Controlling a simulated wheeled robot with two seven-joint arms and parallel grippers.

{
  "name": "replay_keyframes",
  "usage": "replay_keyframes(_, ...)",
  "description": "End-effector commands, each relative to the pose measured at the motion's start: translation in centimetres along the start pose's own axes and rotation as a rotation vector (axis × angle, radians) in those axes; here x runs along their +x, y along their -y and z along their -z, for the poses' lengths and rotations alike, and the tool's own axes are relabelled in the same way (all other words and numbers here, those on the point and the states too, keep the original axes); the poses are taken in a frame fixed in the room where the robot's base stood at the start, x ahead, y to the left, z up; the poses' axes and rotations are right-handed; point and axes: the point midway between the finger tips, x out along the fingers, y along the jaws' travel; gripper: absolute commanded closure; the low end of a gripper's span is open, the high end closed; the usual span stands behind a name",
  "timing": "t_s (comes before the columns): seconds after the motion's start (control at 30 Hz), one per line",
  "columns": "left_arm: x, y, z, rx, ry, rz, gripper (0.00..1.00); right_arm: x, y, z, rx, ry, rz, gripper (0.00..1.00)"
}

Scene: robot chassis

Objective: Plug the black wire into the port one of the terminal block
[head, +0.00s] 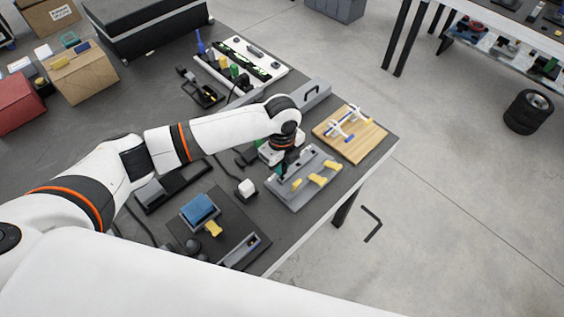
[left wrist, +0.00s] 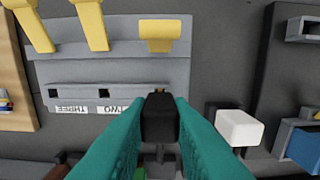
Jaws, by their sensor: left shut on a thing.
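The terminal block is a grey board (head: 306,191) near the table's front right edge, with yellow pieces on it. In the left wrist view the block (left wrist: 130,70) shows two dark square ports beside labels reading THREE and TWO, seen upside down. My left gripper (head: 283,172) is over the block's left side. Its teal fingers (left wrist: 160,128) are shut on the black wire's plug (left wrist: 160,117). The plug's tip is at the block's lower edge, right of the TWO label. The plug hides the port one area, so I cannot tell whether it is inserted. My right gripper is not in view.
A wooden board (head: 350,135) with white and blue parts lies behind the block. A white cube (head: 246,188) and a blue block (head: 200,209) on a dark stand are left of it. A white panel (head: 253,59) is farther back. The table edge is close on the right.

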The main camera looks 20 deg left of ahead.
Motion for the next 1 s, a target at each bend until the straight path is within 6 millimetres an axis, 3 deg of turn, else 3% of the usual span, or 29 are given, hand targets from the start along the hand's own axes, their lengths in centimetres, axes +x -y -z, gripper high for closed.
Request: replay_keyframes(1.0, 1.2, 0.0, 0.0, 0.000, 0.001, -0.001, 1.00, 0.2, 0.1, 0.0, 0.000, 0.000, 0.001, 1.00)
